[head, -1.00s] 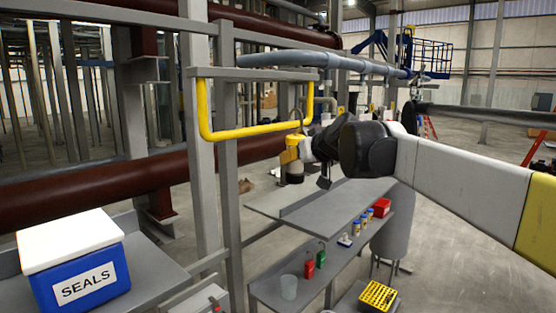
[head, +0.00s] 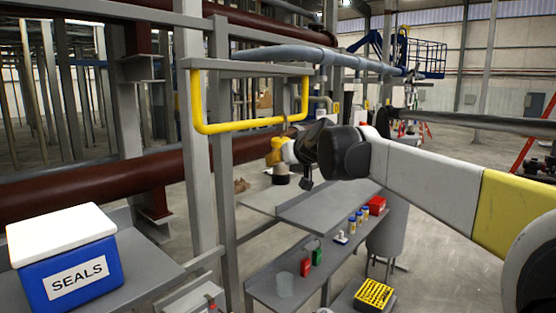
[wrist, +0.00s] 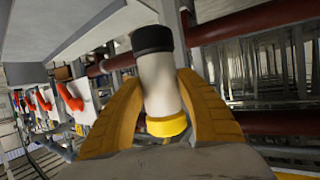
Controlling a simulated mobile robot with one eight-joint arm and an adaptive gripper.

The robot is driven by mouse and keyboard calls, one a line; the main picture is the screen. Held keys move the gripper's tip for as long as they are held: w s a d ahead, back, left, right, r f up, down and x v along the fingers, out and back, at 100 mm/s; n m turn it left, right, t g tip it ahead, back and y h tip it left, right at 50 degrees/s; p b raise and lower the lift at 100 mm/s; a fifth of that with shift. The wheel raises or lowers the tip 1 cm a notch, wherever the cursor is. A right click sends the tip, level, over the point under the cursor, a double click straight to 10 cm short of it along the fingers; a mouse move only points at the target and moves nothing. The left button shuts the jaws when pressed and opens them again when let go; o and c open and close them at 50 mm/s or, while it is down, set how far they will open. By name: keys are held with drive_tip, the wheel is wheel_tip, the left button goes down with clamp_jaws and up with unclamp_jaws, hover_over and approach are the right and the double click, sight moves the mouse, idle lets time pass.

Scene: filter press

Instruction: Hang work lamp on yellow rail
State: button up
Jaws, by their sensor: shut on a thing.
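The work lamp (head: 281,168) has a pale body with a dark end and yellow above it. It hangs roughly upright from my gripper (head: 275,152), below the right part of the yellow rail in the head view. In the wrist view, the lamp (wrist: 158,85) sits between the two yellow fingers of my gripper (wrist: 162,88), which is shut on it. The yellow rail (head: 245,126) is a U-shaped bar under a grey beam. A thin hook above the lamp overlaps the rail's lower bar in the picture. I cannot tell whether they touch.
Grey shelves (head: 330,212) stand below, with a red box (head: 376,205), small bottles and a yellow crate (head: 373,295). A blue SEALS box (head: 70,270) sits on the left bench. Grey posts (head: 224,190) and a dark red pipe (head: 90,185) stand near the rail.

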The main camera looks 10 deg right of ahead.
drive_tip(key=o, duration=1.4)
drive_tip(key=shift+s, duration=0.1)
drive_tip(key=v, duration=1.1)
drive_tip(key=s+a+f+g+b, duration=0.1)
drive_tip(key=s+f+b, duration=0.9)
drive_tip(key=f, duration=1.3)
drive_tip(key=s+a+f+m+g+h+b, duration=0.1)
drive_tip(key=s+f+g+b, duration=0.2)
drive_tip(key=s+f+b, duration=0.7)
drive_tip(key=s+a+f+g+h+b, duration=0.1)
drive_tip(key=s+f+b, duration=0.9)
drive_tip(key=f, duration=2.6)
drive_tip(key=g+b, duration=0.1)
drive_tip(key=b, duration=0.6)
drive_tip(key=shift+m, duration=0.4)
